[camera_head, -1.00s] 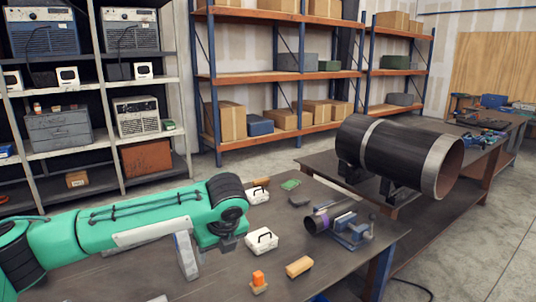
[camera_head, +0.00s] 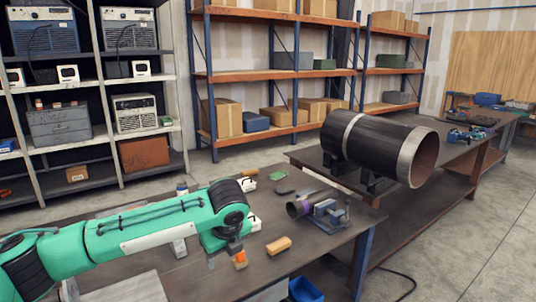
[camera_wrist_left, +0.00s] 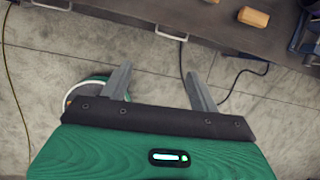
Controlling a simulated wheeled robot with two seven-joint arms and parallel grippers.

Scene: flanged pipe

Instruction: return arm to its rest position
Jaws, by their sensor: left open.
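My left arm (camera_head: 150,228) is green and comes in from the left in the head view, reaching low over the workbench (camera_head: 172,288). Its gripper shows best in the left wrist view (camera_wrist_left: 158,84), where two grey fingers stand wide apart with nothing between them. The concrete floor (camera_wrist_left: 150,55) shows between and beyond the fingers, and the bench edge with drawer handles (camera_wrist_left: 172,37) is at the top. In the head view the fingers are mostly hidden behind the wrist. My right gripper is not in view.
An orange block (camera_head: 240,260) and a wooden block (camera_head: 278,245) lie close to the arm. A vise (camera_head: 328,213) holds a small pipe piece (camera_head: 301,206). A large dark flanged pipe (camera_head: 375,146) rests on the far bench. A blue bin (camera_head: 305,289) sits low by the bench.

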